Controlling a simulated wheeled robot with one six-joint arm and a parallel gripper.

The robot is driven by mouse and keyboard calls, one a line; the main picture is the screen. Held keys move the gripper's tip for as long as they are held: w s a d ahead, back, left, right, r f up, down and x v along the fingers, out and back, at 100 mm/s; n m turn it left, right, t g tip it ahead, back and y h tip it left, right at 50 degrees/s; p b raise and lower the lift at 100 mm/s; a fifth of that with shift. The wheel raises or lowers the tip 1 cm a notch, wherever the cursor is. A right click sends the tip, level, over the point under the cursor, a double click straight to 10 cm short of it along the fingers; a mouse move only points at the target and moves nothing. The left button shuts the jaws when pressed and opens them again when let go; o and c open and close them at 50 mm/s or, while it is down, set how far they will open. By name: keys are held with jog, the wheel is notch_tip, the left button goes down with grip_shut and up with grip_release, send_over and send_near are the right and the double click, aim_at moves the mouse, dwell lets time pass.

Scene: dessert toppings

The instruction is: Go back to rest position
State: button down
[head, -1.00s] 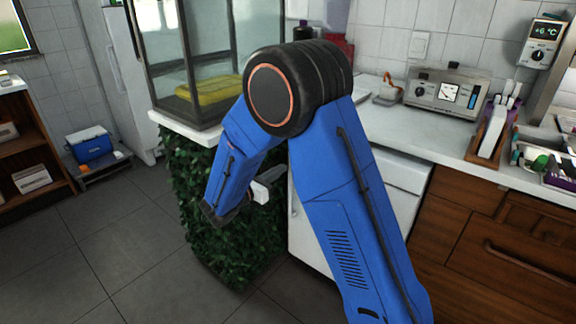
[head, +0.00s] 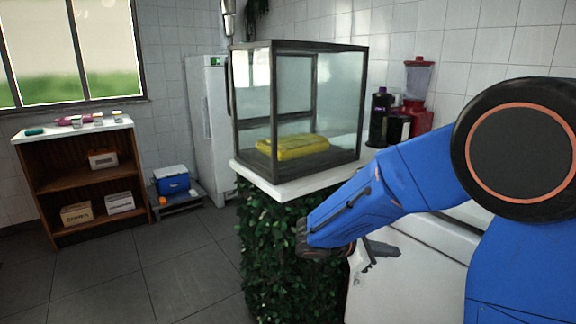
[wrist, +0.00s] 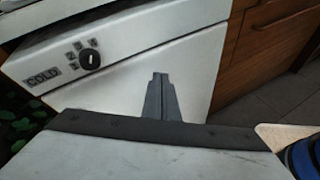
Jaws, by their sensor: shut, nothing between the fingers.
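My gripper (head: 388,250) shows in the head view at the end of my blue arm, low in front of a white appliance (head: 425,260). In the wrist view its two grey fingers (wrist: 159,78) are together with nothing between them. They point towards the front of the white appliance, which has a black knob (wrist: 90,60) and a "COLD" label. I cannot tell the exact gap between the fingertips and the appliance. My forearm hides part of the counter and appliance.
A glass case (head: 345,100) with a yellow item (head: 300,146) stands on a leaf-covered stand (head: 275,260) left of my gripper. A wooden shelf (head: 90,175) and a blue-and-white cooler (head: 174,182) are farther left. Wooden cabinets (wrist: 262,40) adjoin the appliance. Floor is clear at lower left.

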jog(key=s+d+m+g+y, duration=0.1)
jog(key=s+d+m+y, duration=0.25)
jog(key=s, duration=0.45)
jog(key=s+d+m+g+y, duration=0.2)
jog(key=s+m, duration=0.3)
jog(key=s, duration=0.2)
jog(key=s+a+r+m+t+y, duration=0.1)
jog(key=s+a+m+t+y, duration=0.1)
jog(key=s+m+y, duration=0.2)
jog(key=s+a+r+m+t+y, duration=0.1)
jog(key=s+a+m+t+y, duration=0.1)
jog(key=s, duration=0.6)
jog(key=a+m+y, duration=0.1)
jog(key=m, duration=0.1)
jog(key=shift+a+r+m+t+y, duration=0.3)
jog(key=shift+r+m+y, duration=0.05)
